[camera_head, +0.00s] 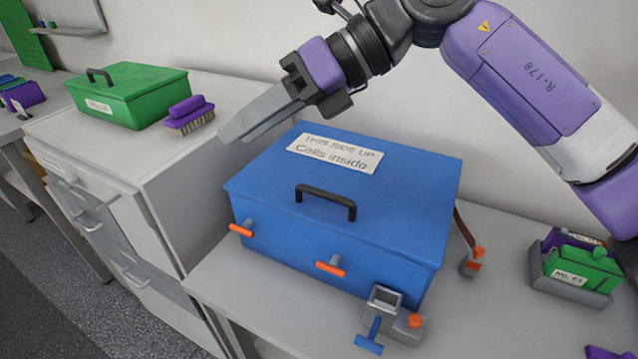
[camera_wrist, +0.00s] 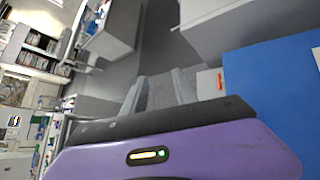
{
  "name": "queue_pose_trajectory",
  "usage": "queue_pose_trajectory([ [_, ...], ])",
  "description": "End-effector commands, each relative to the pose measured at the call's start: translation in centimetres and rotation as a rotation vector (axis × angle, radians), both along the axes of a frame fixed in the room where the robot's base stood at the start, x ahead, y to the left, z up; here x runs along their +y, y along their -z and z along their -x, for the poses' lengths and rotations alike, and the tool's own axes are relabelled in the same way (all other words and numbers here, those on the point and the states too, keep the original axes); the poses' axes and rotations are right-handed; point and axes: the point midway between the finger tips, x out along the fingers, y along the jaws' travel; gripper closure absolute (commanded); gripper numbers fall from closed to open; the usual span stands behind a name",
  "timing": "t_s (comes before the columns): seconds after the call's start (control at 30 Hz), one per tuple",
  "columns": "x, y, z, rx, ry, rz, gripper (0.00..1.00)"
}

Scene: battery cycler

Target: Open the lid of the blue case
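The blue case (camera_head: 330,245) stands on the light worktop with its lid (camera_head: 400,195) shut. The lid carries a black handle (camera_head: 325,199) and a white label reading "THIS SIDE UP Cells inside". Two orange-tipped latches, a left one (camera_head: 241,230) and a right one (camera_head: 331,267), sit on the front face. Part of the case's blue surface shows at the right of the wrist view (camera_wrist: 270,95). My gripper (camera_head: 240,125) is above the case's back left corner, pointing left, apart from it. Its two fingers are spread and empty in the wrist view (camera_wrist: 158,92).
A grey clamp with a blue handle (camera_head: 370,335) stands at the case's front right corner. An orange-topped fitting (camera_head: 472,262) is to its right. A tray (camera_head: 572,288) holds green and purple blocks. On the left cabinet are a green case (camera_head: 130,95) and purple brush (camera_head: 189,115).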

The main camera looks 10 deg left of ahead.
Motion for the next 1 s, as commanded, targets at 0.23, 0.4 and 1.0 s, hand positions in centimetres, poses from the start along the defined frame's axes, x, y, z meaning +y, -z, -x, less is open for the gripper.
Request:
queue_pose_trajectory([
  [0.23,-9.0,4.4,-6.3,-0.163,0.074,0.471,0.66],
  [0.4,-10.8,5.6,-6.7,-0.165,0.068,0.553,0.66],
  [1.0,-7.7,12.1,-6.3,-0.164,0.066,0.550,0.66],
])
